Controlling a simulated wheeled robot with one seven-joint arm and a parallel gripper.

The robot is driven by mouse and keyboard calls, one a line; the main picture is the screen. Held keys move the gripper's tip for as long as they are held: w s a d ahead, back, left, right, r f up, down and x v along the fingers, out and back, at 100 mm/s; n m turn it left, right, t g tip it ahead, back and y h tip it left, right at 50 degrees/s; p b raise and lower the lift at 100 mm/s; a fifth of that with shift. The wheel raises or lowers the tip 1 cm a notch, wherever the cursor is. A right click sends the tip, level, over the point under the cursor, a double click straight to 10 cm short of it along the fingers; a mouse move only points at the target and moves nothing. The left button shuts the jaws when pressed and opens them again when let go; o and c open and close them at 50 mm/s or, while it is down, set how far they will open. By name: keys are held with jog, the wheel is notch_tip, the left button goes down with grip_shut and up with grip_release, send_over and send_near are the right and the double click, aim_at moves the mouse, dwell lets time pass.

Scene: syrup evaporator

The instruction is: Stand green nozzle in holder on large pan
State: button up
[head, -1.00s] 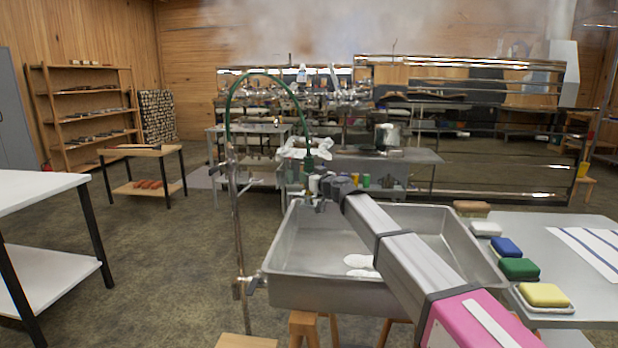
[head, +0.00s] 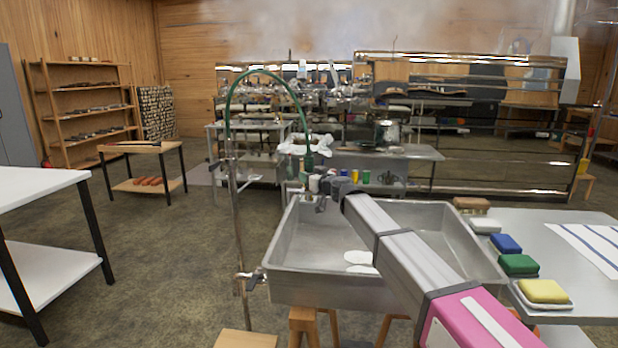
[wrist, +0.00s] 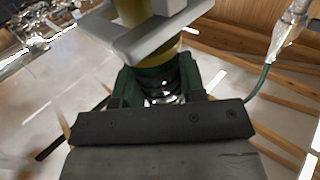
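The green nozzle (head: 308,163) hangs at the end of a green hose (head: 265,74) that arches over from a metal pole. My gripper (head: 317,193) is at the nozzle, above the far left part of the large pan (head: 310,290). In the wrist view my gripper (wrist: 155,38) has grey jaws closed against an olive-yellow cylinder, which appears to be part of the nozzle. Green parts and a silver coil show behind the jaws. I cannot make out a distinct holder.
A grey side table (head: 560,255) with several coloured sponges stands right of the pan. A white table (head: 40,185) is at left. A steel bench (head: 415,152) with small items stands behind the pan.

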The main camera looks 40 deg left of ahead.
jog(key=o, duration=0.5)
jog(key=d, duration=0.3)
jog(key=s+d, duration=0.1)
jog(key=d, duration=0.6)
jog(key=shift+s+d, duration=0.25)
jog(key=shift+d, duration=0.1)
